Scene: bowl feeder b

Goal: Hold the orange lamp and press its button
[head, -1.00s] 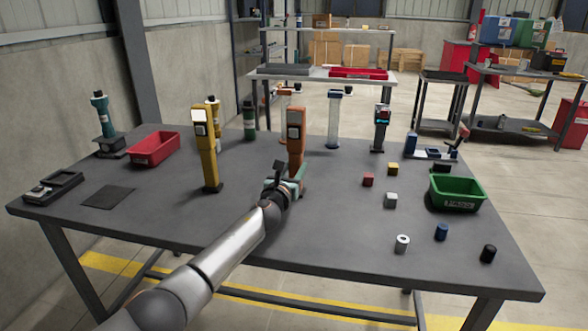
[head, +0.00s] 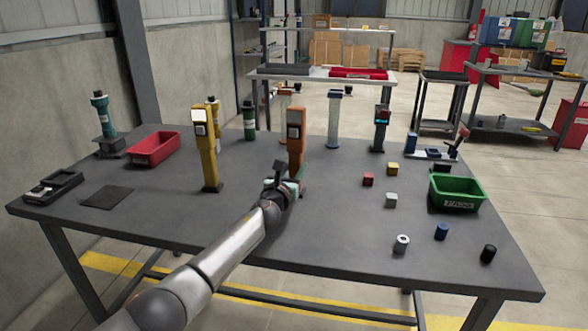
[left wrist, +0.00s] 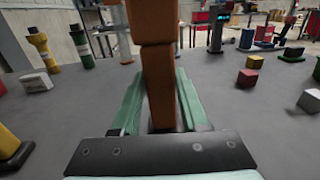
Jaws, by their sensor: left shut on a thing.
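The orange lamp (head: 296,138) stands upright near the middle of the table. A pale panel shows on the upper part of its front in the head view. My left gripper (head: 288,182) is at the lower part of the lamp. In the left wrist view the orange post (left wrist: 158,75) rises between the two green fingers of my left gripper (left wrist: 160,105), which is shut on it. The lamp's base is mostly hidden by the gripper. I cannot make out a separate button on the lamp. My right gripper is not in view.
A yellow lamp (head: 207,150) stands to the left of the orange one. A red bin (head: 153,150) is at the back left and a green bin (head: 455,192) at the right. Several small blocks, such as a red one (head: 368,179), lie right of the lamp. The front middle of the table is clear.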

